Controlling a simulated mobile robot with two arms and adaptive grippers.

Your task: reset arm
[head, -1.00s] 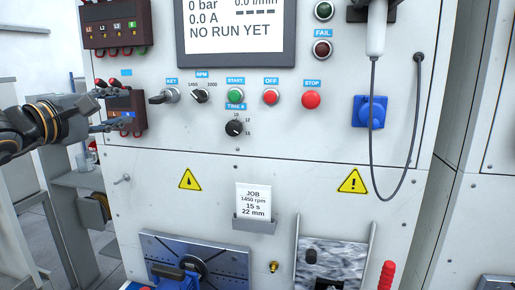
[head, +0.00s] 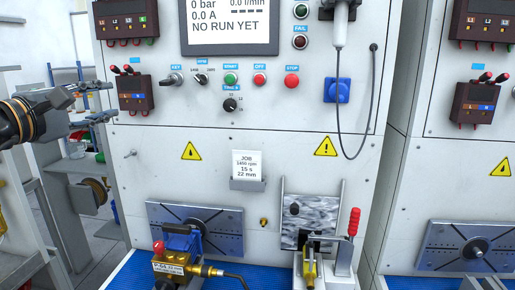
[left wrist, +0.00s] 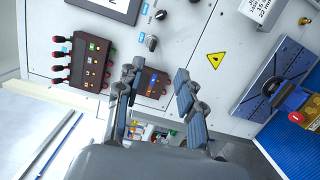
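My left gripper (head: 84,110) shows at the left of the head view, in front of the white test panel (head: 285,120). In the left wrist view its two fingers (left wrist: 158,100) stand apart with nothing between them. A dark terminal block (head: 137,95) with red plugs is just right of the gripper in the head view. It also shows behind the fingers in the left wrist view (left wrist: 150,82). A gap between gripper and block is hard to judge. My right gripper is in neither view.
The panel carries a key switch (head: 171,80), start button (head: 231,78), stop button (head: 292,80) and a screen (head: 230,25). Below are a job card (head: 247,164), a brass and blue pump (head: 180,262) and a red-handled clamp (head: 352,226) on a blue mat (head: 126,272). Shelves stand at left.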

